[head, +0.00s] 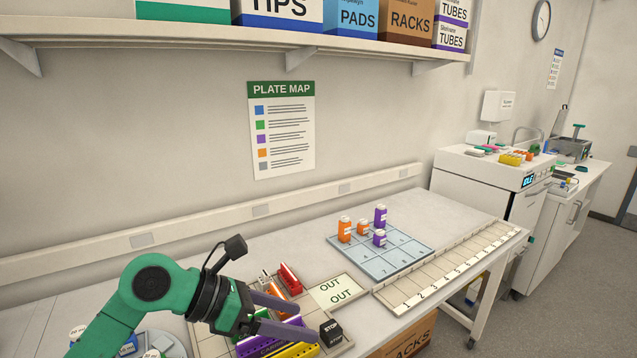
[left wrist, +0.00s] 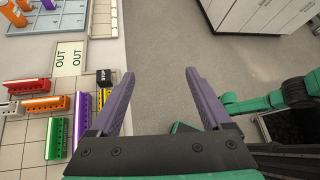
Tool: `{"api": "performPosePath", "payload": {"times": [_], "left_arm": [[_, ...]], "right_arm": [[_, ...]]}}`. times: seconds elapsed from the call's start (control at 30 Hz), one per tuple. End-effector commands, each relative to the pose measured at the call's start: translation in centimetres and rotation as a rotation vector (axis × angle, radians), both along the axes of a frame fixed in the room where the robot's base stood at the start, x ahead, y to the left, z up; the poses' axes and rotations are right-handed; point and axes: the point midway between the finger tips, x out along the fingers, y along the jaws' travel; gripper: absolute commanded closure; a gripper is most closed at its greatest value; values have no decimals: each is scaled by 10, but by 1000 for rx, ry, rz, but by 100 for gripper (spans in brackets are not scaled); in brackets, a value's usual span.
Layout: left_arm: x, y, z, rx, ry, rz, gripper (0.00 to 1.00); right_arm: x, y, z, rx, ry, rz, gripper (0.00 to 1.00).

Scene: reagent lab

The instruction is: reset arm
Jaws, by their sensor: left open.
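My left gripper (head: 289,317) has purple fingers and comes in from the lower left in the head view, over the front of the bench near the coloured racks. In the left wrist view the left gripper (left wrist: 158,105) is open, with nothing between its fingers and the grey floor below them. A black block marked STOP (head: 331,333) is close to the fingertips in the head view. It also shows left of the fingers in the left wrist view (left wrist: 104,77). The right gripper is not in view; a green arm link of mine shows at the right of the left wrist view.
Red (head: 290,277), orange, purple, green and yellow (head: 297,350) racks lie on a gridded tray beside the OUT card (head: 333,291). A blue plate (head: 372,264) holds orange and purple bottles. A numbered strip (head: 445,272) lies to its right. A shelf (head: 270,42) with boxes is above.

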Motion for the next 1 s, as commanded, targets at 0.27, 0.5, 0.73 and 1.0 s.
{"api": "performPosePath", "payload": {"times": [0.27, 0.5, 0.73, 1.0], "left_arm": [[-3, -36, 101, -812, 144, 159, 18], [69, 114, 93, -1785, 662, 867, 18], [44, 205, -91, -2108, 1156, 1739, 18], [-59, 205, -220, 1549, -1182, -1981, 18]], "right_arm": [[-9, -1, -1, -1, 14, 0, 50], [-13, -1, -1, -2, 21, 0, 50], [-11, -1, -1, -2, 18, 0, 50], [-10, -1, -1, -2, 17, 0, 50]]}}
